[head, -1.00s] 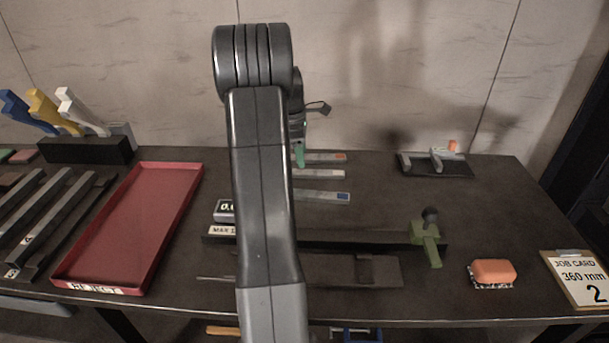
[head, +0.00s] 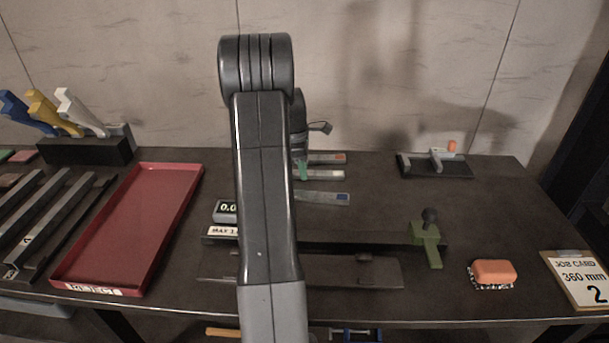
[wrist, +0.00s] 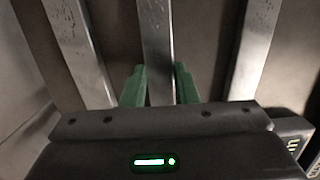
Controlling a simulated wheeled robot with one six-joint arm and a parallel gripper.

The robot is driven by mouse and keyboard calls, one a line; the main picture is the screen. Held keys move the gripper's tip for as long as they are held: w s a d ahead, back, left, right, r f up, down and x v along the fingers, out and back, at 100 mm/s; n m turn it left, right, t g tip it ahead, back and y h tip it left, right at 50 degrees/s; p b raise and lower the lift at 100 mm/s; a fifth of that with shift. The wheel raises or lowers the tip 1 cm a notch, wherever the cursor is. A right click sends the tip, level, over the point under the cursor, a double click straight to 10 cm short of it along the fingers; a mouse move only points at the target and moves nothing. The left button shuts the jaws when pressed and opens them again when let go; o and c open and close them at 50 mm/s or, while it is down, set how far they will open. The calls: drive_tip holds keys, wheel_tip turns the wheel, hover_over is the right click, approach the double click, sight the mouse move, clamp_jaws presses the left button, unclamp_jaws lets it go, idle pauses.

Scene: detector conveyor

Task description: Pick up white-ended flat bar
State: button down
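The white-ended flat bar (head: 328,175) lies on the dark bench, the middle one of three flat bars, its left part hidden behind my arm and gripper. My gripper (head: 303,172) is low over its left part in the head view, with most of it hidden by my arm. In the wrist view my gripper (wrist: 160,85) has its green fingers apart, one on each side of the middle bar (wrist: 156,35). Small gaps seem to show between fingers and bar; whether they touch it lower down is hidden.
An orange-ended bar (head: 330,158) lies behind and a blue-ended bar (head: 325,198) in front, both close by. The red reject tray (head: 125,225) is at left.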

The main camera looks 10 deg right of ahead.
drive_tip(key=shift+r, duration=0.1)
wheel_tip(320, 180, up, 10)
drive_tip(key=shift+p, duration=0.35)
idle(0.3)
